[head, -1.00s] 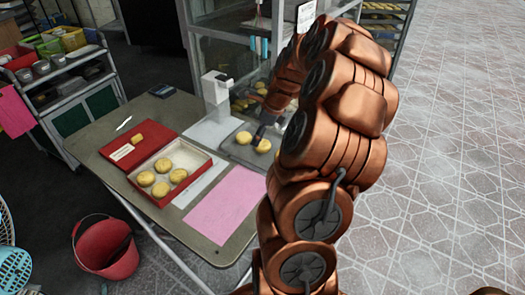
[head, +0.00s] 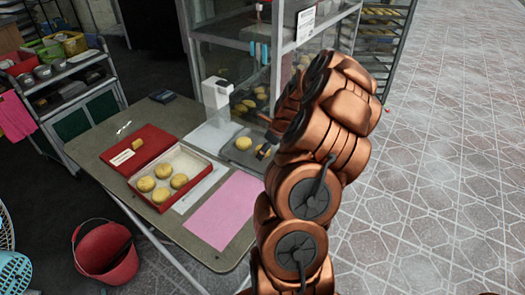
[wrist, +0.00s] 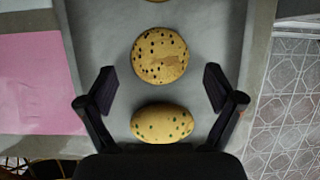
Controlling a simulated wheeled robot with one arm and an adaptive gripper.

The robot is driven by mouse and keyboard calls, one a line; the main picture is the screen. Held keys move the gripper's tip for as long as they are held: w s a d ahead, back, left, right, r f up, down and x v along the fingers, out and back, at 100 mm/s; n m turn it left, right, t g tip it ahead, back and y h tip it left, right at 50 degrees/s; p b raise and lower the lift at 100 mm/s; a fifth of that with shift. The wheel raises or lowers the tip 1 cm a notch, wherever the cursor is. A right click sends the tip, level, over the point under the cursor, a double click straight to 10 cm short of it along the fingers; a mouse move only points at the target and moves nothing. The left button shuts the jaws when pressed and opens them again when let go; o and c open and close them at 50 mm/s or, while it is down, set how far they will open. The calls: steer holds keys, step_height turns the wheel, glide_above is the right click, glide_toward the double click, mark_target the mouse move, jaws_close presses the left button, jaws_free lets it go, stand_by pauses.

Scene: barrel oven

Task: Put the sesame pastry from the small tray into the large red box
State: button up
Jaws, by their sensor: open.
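The small tray (wrist: 205,30) is grey and lies under my gripper (wrist: 159,80) in the wrist view. A round golden pastry with dark seeds (wrist: 160,55) lies just ahead of the fingertips. A paler oval pastry with green specks (wrist: 162,122) lies nearer the palm, between the open fingers with gaps at both sides. Part of another pastry shows at the top edge. In the head view, the large red box (head: 145,200) stands open left of the tray, with several yellow pastries inside. My gripper there is mostly hidden behind my arm.
The box's red lid (head: 125,150) lies open behind it with a small piece on it. A pink sheet (head: 225,210) lies in front of the tray. A white device (head: 216,95) and a glass cabinet (head: 240,70) stand behind. A red bucket (head: 105,250) is on the floor.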

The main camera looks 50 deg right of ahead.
steer(key=shift+w+f, duration=0.15)
steer(key=shift+f, duration=0.3)
steer(key=c, duration=1.2)
steer(key=shift+r, duration=0.1)
steer(key=shift+c, duration=0.2)
